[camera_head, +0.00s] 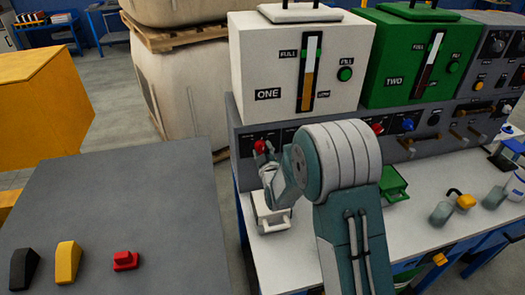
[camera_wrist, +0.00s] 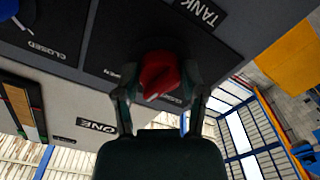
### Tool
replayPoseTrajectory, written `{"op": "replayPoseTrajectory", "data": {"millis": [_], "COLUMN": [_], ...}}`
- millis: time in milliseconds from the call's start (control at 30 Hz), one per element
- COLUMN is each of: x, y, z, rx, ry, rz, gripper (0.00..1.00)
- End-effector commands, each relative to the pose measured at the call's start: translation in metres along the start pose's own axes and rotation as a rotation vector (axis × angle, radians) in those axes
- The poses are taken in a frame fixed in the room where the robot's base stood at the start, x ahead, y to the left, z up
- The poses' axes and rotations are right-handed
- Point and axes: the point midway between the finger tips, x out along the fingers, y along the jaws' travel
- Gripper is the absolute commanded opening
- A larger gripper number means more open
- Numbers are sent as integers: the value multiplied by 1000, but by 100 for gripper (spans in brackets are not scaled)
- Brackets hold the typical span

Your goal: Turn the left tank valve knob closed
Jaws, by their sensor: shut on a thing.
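The left tank valve knob is a red knob (camera_head: 259,146) on the grey panel below the white tank ONE (camera_head: 265,68). In the wrist view the red knob (camera_wrist: 158,76) sits between the two fingers of my gripper (camera_wrist: 160,92), on a dark plate marked TANK, with other lettering partly hidden. My gripper (camera_head: 266,153) is shut on the knob. The knob's exact angle is hard to tell, as the fingers and dim light hide part of it.
A blue knob (camera_head: 408,124) and another red knob (camera_head: 378,128) sit further right, under the green tank TWO (camera_head: 413,55). A white drawer-like box (camera_head: 270,216) lies below my gripper. Bottles stand on the bench at right. A grey table (camera_head: 110,190) fills the left.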

Motion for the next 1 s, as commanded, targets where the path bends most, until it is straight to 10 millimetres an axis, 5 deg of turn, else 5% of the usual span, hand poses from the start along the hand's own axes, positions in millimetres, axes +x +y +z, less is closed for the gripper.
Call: {"op": "replayPoseTrajectory", "data": {"millis": [1000], "x": [1], "y": [-1], "z": [-3], "rx": [-879], "ry": [8], "rz": [-4], "gripper": [6]}}
